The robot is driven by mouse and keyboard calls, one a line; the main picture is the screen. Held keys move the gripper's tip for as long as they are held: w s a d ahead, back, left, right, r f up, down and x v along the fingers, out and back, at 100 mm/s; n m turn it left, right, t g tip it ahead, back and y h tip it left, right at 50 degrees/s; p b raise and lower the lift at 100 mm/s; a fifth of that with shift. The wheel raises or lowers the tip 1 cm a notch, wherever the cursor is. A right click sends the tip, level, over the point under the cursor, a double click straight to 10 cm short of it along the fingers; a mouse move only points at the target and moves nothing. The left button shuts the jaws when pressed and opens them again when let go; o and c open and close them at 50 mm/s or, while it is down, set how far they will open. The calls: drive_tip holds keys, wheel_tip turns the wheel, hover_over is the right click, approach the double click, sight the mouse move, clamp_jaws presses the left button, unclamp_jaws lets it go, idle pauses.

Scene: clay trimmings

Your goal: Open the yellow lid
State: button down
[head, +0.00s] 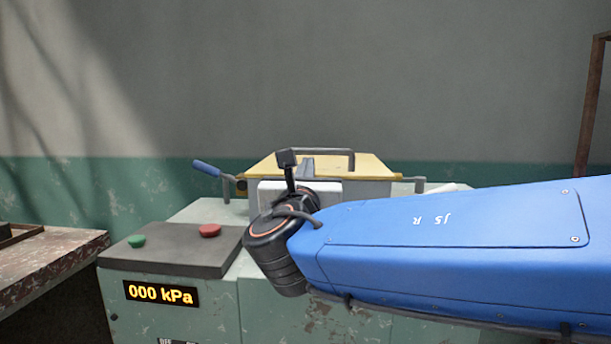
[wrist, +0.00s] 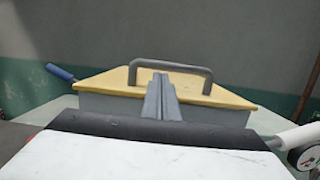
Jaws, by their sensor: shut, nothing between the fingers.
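The yellow lid (head: 375,166) lies flat and shut on a grey box on the green machine; it also shows in the wrist view (wrist: 220,97). Its grey bar handle (head: 330,152) stands up across the top and is also in the wrist view (wrist: 185,67). My gripper (wrist: 160,78) is shut and empty, its fingers pointing towards the lid and handle. In the head view, my gripper (head: 307,164) is partly hidden by my wrist. I cannot tell how far the tips are from the handle; no grip on it shows.
A blue-gripped lever (head: 206,167) sticks out left of the lid. A green button (head: 136,241), a red button (head: 210,230) and a "000 kPa" display (head: 160,293) are at the front left. A gauge (wrist: 306,158) is at the right. Above the lid is free room before the wall.

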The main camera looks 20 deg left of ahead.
drive_tip(key=shift+w+r, duration=0.1)
drive_tip(key=shift+w, duration=0.35)
drive_tip(key=shift+a+r, duration=0.1)
drive_tip(key=shift+r, duration=0.05)
